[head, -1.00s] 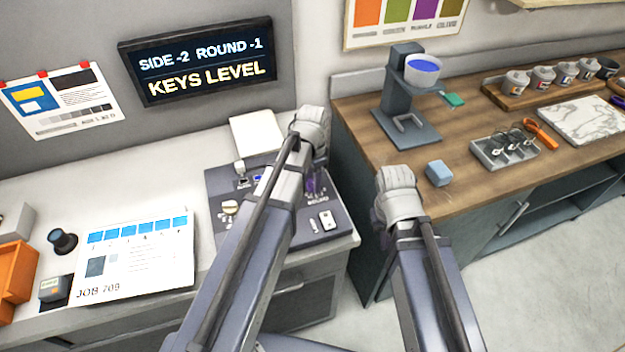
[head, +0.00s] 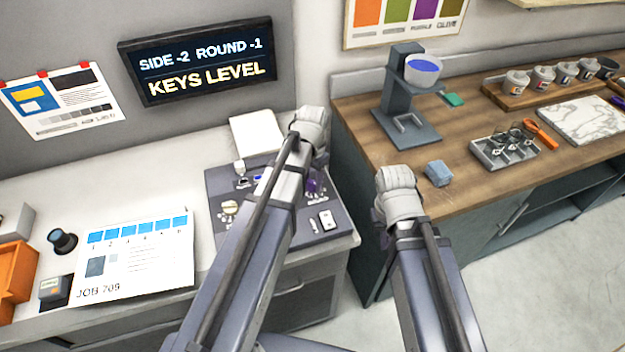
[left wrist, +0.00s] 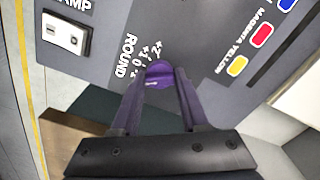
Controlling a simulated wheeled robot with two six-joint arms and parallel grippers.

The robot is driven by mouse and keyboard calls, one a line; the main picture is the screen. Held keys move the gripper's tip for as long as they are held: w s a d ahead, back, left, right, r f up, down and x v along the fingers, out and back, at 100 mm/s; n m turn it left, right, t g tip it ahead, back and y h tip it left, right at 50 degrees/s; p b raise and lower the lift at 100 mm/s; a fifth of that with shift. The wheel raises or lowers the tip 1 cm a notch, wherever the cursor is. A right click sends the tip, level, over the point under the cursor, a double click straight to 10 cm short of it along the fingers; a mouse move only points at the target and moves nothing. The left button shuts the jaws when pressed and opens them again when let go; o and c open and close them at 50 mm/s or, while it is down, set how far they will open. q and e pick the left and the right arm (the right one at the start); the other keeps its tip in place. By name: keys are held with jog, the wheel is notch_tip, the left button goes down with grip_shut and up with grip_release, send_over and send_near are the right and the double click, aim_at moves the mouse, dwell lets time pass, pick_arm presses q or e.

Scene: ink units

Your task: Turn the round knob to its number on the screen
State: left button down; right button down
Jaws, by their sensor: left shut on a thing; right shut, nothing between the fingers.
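The screen (head: 205,62) on the back wall reads "SIDE -2 ROUND -1" and "KEYS LEVEL". The control panel (head: 218,188) on the white counter is partly hidden behind my left arm. In the left wrist view, the purple round knob (left wrist: 159,73) stands beside the label "ROUND" and its printed number scale. My left gripper (left wrist: 160,80) is shut on this knob, with a finger on either side. Its exact setting is hard to read. In the head view my left gripper is mostly hidden by its own arm. My right gripper (head: 380,220) is shut and empty, left of the wooden bench.
The panel also bears a pale knob (head: 229,209), a lamp switch (left wrist: 66,34) and coloured keys, including a yellow one (left wrist: 237,66). A job sheet (head: 135,255) lies to the left. The wooden bench (head: 460,190) with a stand (head: 405,100) is at the right.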

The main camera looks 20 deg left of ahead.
aim_at(313, 181)
pick_arm(q)
jog(key=shift+c, duration=2.1)
grip_release()
jog(key=shift+r, duration=0.1)
notch_tip(313, 181, up, 8)
jog(key=p, duration=0.8)
jog(key=shift+f, duration=0.2)
